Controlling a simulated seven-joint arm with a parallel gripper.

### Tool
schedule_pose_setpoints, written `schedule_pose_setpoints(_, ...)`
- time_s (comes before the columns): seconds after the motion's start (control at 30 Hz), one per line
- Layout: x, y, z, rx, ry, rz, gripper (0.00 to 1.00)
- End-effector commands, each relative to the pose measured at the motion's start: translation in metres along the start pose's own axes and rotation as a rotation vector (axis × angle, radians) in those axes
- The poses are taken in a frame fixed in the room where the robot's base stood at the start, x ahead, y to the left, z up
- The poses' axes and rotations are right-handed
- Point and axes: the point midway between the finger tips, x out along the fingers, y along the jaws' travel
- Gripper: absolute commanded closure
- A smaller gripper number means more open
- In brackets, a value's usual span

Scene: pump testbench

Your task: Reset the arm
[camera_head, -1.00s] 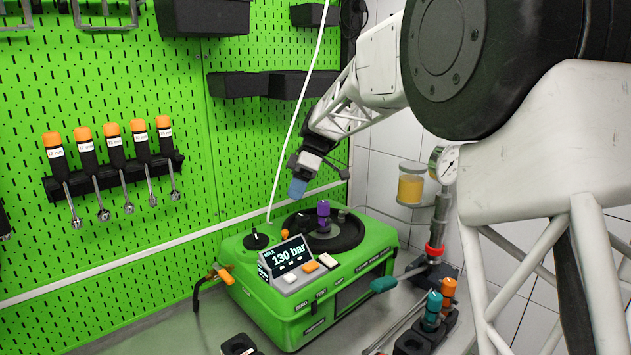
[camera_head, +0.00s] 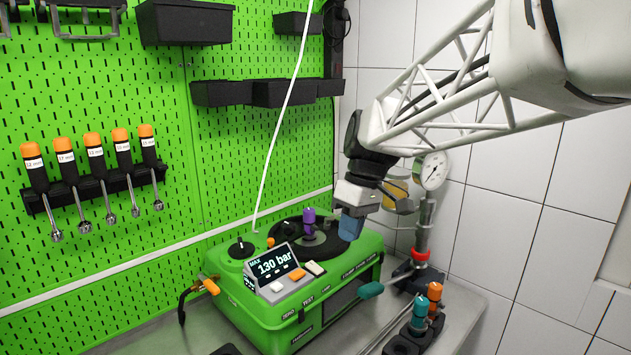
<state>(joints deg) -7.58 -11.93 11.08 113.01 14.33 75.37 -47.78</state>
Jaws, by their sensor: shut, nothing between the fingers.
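My gripper (camera_head: 350,228) hangs from the white lattice arm, above the right rear part of the green pump test bench.
A pressure gauge (camera_head: 432,170) on a post with a red ring stands right of the bench. Orange and teal tools (camera_head: 420,312) stand in a black holder at the front right. Several orange-handled wrenches (camera_head: 94,152) hang on the green pegboard. Black bins (camera_head: 185,22) jut out above.

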Motion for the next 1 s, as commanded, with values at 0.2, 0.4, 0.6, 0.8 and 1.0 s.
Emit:
schedule_pose_setpoints(0.2, 0.009, -0.018, 0.057, 0.181, 0.027, 0.088, 1.00)
schedule_pose_setpoints(0.4, 0.022, -0.034, 0.106, 0.345, 0.061, 0.165, 1.00)
schedule_pose_setpoints(0.6, 0.041, -0.051, 0.153, 0.506, 0.107, 0.237, 1.00)
schedule_pose_setpoints(0.8, 0.063, -0.068, 0.198, 0.661, 0.164, 0.305, 1.00)
schedule_pose_setpoints(1.0, 0.085, -0.081, 0.233, 0.789, 0.220, 0.356, 1.00)
